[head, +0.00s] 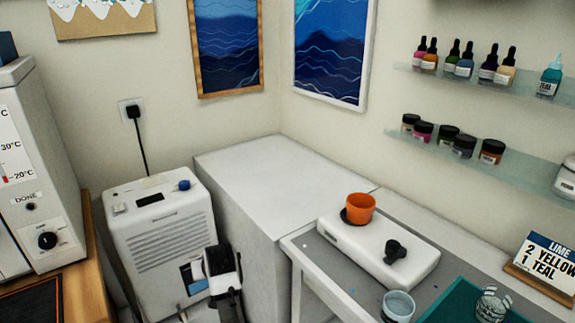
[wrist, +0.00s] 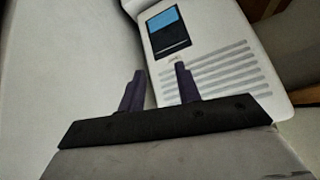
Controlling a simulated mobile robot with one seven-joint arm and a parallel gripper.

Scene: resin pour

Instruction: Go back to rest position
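My gripper (wrist: 160,86) shows in the wrist view with its two dark fingers apart and nothing between them. Beyond the fingers is the white vented machine (wrist: 215,62) with a dark and blue panel. In the head view the black and white end of my arm (head: 222,272) is at the bottom, in front of the right side of the same machine (head: 160,235). It is left of the table. The fingertips cannot be made out clearly there.
A white cabinet (head: 235,190) stands right of the machine. The table holds a white device (head: 380,262) with an orange cup (head: 360,206), a clear cup (head: 397,307) and a teal mat (head: 455,303). Shelves (head: 480,160) of bottles and jars hang at right. A wooden bench (head: 85,290) is at left.

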